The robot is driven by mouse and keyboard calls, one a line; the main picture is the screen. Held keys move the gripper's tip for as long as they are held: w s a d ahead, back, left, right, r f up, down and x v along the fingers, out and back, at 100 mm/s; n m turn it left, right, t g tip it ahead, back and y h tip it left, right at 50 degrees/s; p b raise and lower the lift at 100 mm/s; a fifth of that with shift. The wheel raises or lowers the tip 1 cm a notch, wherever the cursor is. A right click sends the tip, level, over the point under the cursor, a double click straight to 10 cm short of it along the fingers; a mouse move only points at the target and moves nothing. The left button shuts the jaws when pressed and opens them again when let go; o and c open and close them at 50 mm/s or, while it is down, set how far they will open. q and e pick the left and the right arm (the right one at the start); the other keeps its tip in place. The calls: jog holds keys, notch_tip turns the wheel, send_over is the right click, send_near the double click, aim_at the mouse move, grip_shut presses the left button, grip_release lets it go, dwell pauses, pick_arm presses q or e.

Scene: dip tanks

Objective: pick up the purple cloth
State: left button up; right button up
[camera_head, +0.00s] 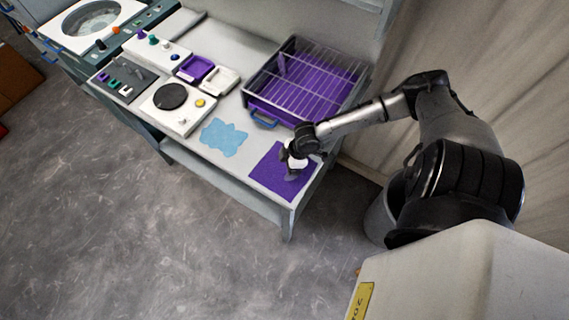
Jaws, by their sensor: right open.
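The purple cloth (266,174) lies flat on the right front end of the grey bench. My right gripper (291,173) is over the cloth, pointing down at its right part, and covers some of it. The gripper is open. I cannot tell whether its fingertips touch the cloth. My left gripper is not in view.
A light blue cloth (223,137) lies left of the purple one. A purple basin with a wire rack (306,78) stands behind. Left are a panel with a black disc (171,97), a purple tray (196,69) and a white tray (221,80). The bench's front edge (235,187) is close.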

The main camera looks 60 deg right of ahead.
jog(key=shift+w+f, duration=0.1)
jog(key=shift+f, duration=0.15)
jog(key=shift+c, duration=0.9)
jog(key=c, duration=0.7)
jog(key=c, duration=0.6)
grip_shut()
notch_tip(320, 180, up, 12)
jog(key=p, duration=1.2)
